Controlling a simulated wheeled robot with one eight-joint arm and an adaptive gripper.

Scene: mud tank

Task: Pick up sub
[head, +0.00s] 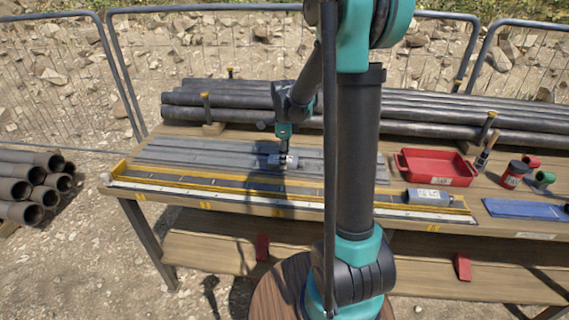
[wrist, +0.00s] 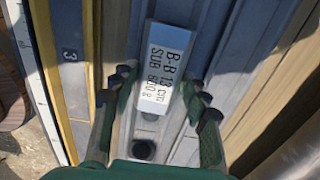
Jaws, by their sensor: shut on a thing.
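In the head view the sub (head: 291,162) shows as a small light piece under my gripper (head: 282,153), over the grey grooved rack. I cannot tell whether it touches the rack. A second grey labelled cylinder (head: 428,197) lies to the right, near the yellow rail.
A red tray (head: 436,168), a blue mat (head: 525,209), a red can (head: 514,174) and a brush (head: 486,152) are on the bench's right. Long dark pipes (head: 430,110) run along the back. A yellow-edged, numbered strip (head: 160,187) runs along the front.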

